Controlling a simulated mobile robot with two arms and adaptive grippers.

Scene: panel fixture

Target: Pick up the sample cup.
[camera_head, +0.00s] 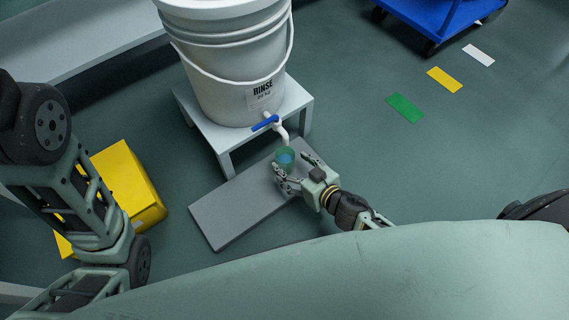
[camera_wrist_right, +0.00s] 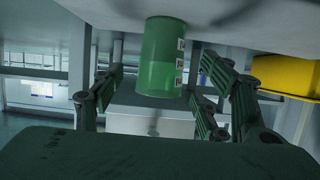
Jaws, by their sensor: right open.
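The sample cup (camera_head: 285,157) is green with a blue inside and stands upright on the far end of a grey slab (camera_head: 228,212), below a bucket's spout. In the right wrist view, which looks upside down, the green cup (camera_wrist_right: 160,62) has pale marks on its side. My right gripper (camera_head: 293,170) is open at the cup. In the wrist view its fingers (camera_wrist_right: 160,85) lie on both sides of the cup with visible gaps, so it is not gripped. My left arm shows at the left, but its gripper is out of view.
A white bucket (camera_head: 222,75) labelled RINSE, with a blue-handled tap (camera_head: 266,123), stands on a white stool (camera_head: 290,103) just behind the cup. A yellow box (camera_head: 128,180) is left of the slab. A blue cart (camera_head: 430,18) is at back right.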

